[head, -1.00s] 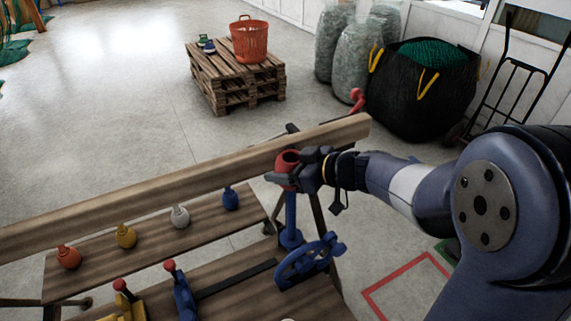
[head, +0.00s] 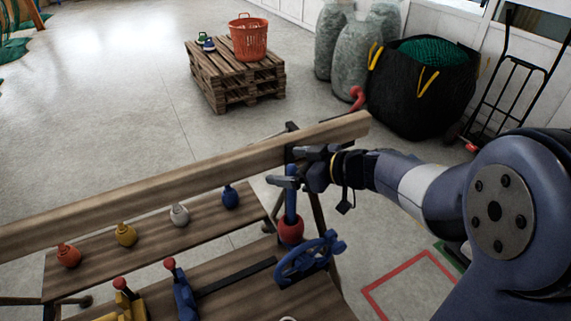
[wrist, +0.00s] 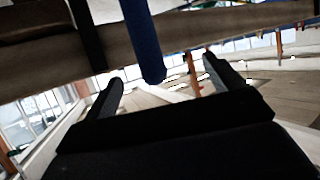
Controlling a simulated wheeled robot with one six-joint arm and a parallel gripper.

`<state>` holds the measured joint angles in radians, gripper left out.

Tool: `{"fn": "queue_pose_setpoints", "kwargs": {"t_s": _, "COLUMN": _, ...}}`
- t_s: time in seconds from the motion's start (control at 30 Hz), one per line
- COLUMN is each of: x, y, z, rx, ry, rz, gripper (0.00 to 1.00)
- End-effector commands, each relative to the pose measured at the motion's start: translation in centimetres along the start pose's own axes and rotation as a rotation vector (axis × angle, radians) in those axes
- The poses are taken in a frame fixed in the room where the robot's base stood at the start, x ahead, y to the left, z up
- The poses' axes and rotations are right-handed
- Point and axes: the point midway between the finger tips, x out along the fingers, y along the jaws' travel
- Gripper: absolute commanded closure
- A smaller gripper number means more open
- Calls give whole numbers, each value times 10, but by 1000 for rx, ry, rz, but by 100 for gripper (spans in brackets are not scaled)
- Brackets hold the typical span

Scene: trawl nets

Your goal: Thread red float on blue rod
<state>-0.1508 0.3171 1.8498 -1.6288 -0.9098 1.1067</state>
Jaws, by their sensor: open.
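The red float (head: 291,230) sits low around the blue rod (head: 291,205), near its base at the right end of the bench. The rod stands upright and passes up out of the float. My gripper (head: 281,167) is open and empty near the top of the rod, above and apart from the float. In the wrist view the blue rod (wrist: 142,40) shows between the two spread fingers of my gripper (wrist: 166,85), and the float is not seen there.
A long wooden beam (head: 180,182) runs just behind the rod and my gripper. A blue wheel-like part (head: 308,258) stands close to the right of the rod. Several small floats, including a blue one (head: 230,198), sit on the shelf at left.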

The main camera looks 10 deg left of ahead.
Motion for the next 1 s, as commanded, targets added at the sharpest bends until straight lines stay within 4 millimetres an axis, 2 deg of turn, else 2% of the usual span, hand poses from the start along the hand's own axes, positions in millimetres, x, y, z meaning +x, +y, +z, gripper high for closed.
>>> {"fn": "queue_pose_setpoints", "kwargs": {"t_s": 0.2, "x": -45, "y": 1, "z": 0, "rx": -1, "ry": 1, "rz": 7, "gripper": 11}}
{"fn": "queue_pose_setpoints", "kwargs": {"t_s": 0.43, "x": -79, "y": 1, "z": 0, "rx": 0, "ry": 0, "rz": 4, "gripper": 11}}
{"fn": "queue_pose_setpoints", "kwargs": {"t_s": 0.63, "x": -90, "y": 0, "z": 0, "rx": -1, "ry": -1, "rz": 1, "gripper": 11}}
{"fn": "queue_pose_setpoints", "kwargs": {"t_s": 1.0, "x": -91, "y": 0, "z": 0, "rx": -1, "ry": -1, "rz": 0, "gripper": 11}}
